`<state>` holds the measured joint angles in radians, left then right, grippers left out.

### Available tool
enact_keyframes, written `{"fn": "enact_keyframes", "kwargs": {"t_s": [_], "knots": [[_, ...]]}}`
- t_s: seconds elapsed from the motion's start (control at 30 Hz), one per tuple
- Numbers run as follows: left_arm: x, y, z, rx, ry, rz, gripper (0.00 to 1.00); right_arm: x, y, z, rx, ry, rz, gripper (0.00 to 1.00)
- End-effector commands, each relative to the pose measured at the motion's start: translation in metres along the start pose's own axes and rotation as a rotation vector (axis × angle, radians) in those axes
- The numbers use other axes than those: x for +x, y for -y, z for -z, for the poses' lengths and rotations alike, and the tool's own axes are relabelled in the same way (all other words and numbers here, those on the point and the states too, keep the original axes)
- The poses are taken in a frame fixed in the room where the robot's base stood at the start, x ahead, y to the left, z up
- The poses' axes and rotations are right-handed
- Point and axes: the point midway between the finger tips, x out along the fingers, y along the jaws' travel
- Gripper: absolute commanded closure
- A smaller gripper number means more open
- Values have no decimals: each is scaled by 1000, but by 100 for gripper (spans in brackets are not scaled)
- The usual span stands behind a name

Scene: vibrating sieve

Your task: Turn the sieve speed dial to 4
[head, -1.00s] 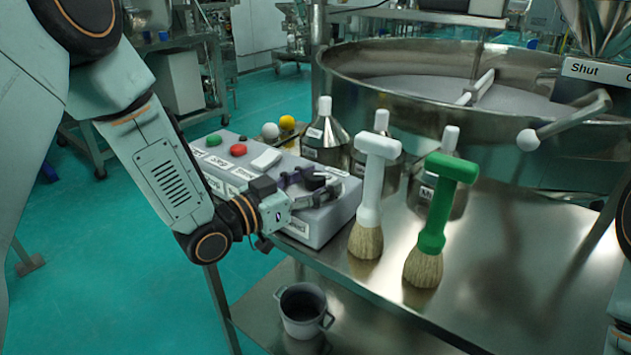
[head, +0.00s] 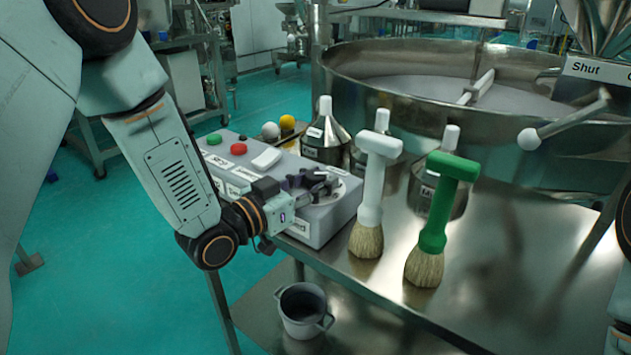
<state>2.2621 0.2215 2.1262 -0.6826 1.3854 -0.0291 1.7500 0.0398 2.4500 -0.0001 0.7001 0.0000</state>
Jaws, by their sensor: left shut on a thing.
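The grey control box (head: 318,222) stands at the left end of the steel table, with a green button (head: 214,139), a red button (head: 238,148), a white rocker switch (head: 266,158) and labels on top. The speed dial (head: 328,192) is at the box's near right end, and its pale round scale shows in part. My left gripper (head: 318,184) reaches over the box from the left and is shut on the dial's dark knob. The fingers hide most of the knob, and the number it points to cannot be read. My right gripper is out of view.
A white-handled brush (head: 370,200) and a green-handled brush (head: 437,220) stand just right of the box. Steel bottles (head: 326,142) stand behind it. The large round sieve (head: 400,95) fills the back. A grey pot (head: 303,310) is on the lower shelf.

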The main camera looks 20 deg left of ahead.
Motion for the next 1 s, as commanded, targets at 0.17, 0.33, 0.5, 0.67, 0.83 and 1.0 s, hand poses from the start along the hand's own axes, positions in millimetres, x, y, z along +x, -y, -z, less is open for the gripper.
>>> {"fn": "enact_keyframes", "kwargs": {"t_s": [0.17, 0.33, 0.5, 0.67, 0.83, 1.0], "knots": [[0, -2, 0, 3, 0, 83, 96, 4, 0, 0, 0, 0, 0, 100], [0, -1, 0, 4, -2, 137, 96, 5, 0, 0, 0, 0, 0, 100], [-1, 0, 0, 4, -2, 157, 96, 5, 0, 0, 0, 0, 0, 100], [-1, 0, 0, 3, -2, 158, 96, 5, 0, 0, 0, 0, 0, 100], [-1, 1, 0, 3, -2, 157, 58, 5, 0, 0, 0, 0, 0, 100], [-1, 1, 0, 3, -2, 157, 43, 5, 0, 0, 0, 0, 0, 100]]}}
